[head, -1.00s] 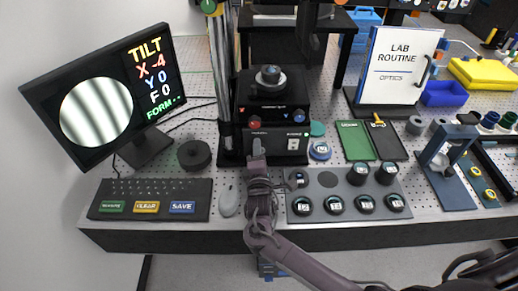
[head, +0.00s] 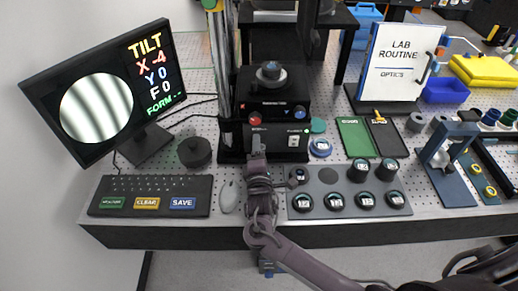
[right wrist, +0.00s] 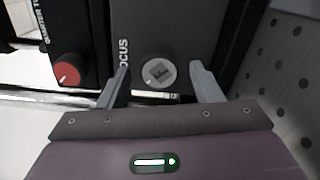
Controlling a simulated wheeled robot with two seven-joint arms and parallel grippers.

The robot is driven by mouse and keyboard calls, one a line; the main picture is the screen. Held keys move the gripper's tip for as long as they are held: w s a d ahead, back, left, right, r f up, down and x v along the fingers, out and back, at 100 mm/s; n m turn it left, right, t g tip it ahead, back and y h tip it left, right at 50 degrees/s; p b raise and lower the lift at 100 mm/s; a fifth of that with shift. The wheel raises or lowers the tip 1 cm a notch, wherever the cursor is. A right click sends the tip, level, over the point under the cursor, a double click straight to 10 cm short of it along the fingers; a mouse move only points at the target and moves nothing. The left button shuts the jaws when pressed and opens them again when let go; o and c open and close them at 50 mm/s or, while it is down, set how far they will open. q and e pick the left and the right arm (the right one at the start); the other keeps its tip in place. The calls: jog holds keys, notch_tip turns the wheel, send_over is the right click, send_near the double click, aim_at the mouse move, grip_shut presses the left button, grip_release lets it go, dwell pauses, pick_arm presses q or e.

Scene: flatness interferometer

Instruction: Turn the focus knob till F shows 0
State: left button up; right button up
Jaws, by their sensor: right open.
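The monitor (head: 152,98) at the left shows TILT X -4, Y 0, F 0 and FORM with dashes, next to a round patch of vertical light and dark bands. In the right wrist view the focus knob (right wrist: 158,72) is a round, pale grey cap beside the FOCUS lettering. My right gripper (right wrist: 160,80) is open, with one finger on each side of this knob; I cannot tell whether they touch it. In the head view my right gripper (head: 257,143) is at the front of the black interferometer (head: 272,103) and hides the knob. My left gripper is not in view.
A red knob (head: 254,120) and a blue knob (head: 300,113) are on the instrument; the red knob (right wrist: 68,72) is left of my fingers in the wrist view. A keyboard (head: 150,195), a mouse (head: 229,196) and a grey tray (head: 328,204) with several labelled round pieces lie in front.

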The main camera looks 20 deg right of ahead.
jog(key=b+v, duration=0.1)
jog(key=v, duration=0.6)
jog(key=shift+s+a, duration=0.1)
dwell(1.5)
